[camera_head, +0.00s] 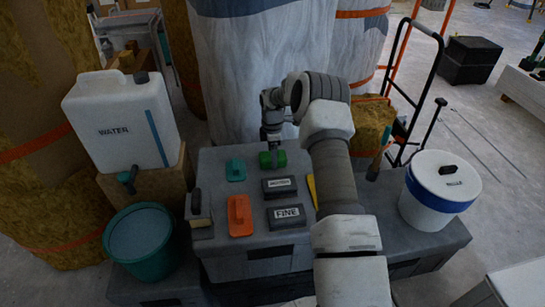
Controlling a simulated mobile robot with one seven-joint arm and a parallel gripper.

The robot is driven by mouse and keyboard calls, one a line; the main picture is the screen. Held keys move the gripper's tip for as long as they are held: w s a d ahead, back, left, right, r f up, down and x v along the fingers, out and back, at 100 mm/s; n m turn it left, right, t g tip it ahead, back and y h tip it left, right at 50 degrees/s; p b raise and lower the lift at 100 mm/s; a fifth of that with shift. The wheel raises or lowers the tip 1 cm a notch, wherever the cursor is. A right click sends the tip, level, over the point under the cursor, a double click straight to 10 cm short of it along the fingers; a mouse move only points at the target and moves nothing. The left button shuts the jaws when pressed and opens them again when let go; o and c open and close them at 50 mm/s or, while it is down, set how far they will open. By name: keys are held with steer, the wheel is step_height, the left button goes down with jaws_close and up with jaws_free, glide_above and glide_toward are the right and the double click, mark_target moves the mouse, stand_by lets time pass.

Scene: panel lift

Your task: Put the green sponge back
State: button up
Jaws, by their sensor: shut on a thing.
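The green sponge (280,157) is a small bright green block near the back of the grey toolbox top. My gripper (271,150) points down over it and is shut on it. The fingertips are small and partly hidden here. I cannot tell whether the sponge touches the surface beneath it.
The grey toolbox top (208,170) also bears a teal float (236,170), an orange float (240,215), a dark block (279,186) and a block marked FINE (286,216). A teal bucket (143,240) and a water can (120,118) stand left. A white bucket (437,195) stands right.

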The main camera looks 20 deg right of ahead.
steer(key=shift+f, duration=0.2)
steer(key=o, duration=1.3)
steer(key=shift+o, duration=0.2)
steer(key=shift+r, duration=0.15)
